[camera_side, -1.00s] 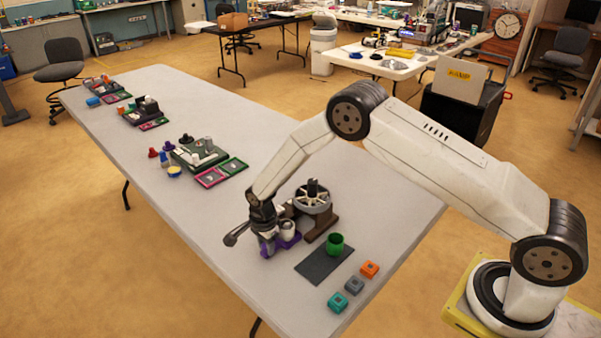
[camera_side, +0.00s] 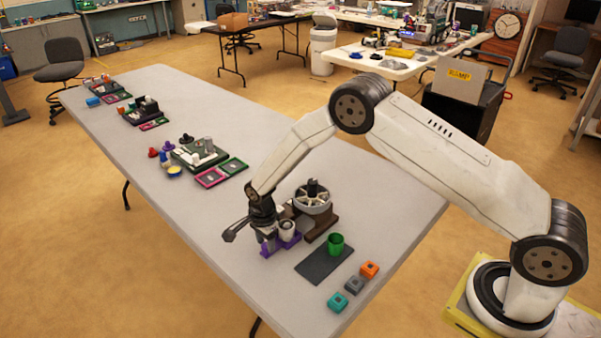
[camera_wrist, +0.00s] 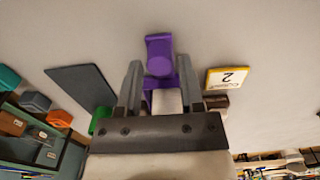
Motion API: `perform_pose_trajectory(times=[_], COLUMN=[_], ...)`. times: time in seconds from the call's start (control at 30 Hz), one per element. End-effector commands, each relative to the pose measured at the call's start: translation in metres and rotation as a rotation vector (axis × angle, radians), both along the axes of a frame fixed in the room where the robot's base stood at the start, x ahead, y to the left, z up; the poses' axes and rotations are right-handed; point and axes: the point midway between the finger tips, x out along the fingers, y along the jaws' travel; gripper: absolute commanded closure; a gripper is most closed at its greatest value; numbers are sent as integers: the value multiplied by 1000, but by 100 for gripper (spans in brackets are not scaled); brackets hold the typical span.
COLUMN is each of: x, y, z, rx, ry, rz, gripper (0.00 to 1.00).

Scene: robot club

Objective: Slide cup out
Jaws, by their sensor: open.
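A pale cup (camera_side: 288,226) stands at a purple holder (camera_side: 284,244) near the table's front edge. In the wrist view the purple holder (camera_wrist: 159,48) extends out between my fingers, and a pale surface, perhaps the cup (camera_wrist: 167,101), shows nearer the palm. My gripper (camera_wrist: 160,70) is open, with one finger on each side of the purple piece; I cannot tell whether they touch it. In the side view my gripper (camera_side: 268,234) is low beside the cup and partly hides the holder. A green cup (camera_side: 335,243) stands apart on a dark mat.
A spoked wheel on a brown stand (camera_side: 313,200) is close behind the pale cup. The dark mat (camera_side: 320,267) and orange (camera_side: 369,269), grey (camera_side: 354,285) and teal (camera_side: 338,301) blocks lie right. A yellow-edged "2" card (camera_wrist: 227,77) lies beside the gripper.

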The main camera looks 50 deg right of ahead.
Motion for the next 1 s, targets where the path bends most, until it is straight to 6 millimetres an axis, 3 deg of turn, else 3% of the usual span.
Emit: perform_pose_trajectory(times=[0.7,1.0], x=[0,0], y=[0,0], z=[41,44], rx=[0,0], ry=[0,1], rz=[0,0], gripper=[52,52])
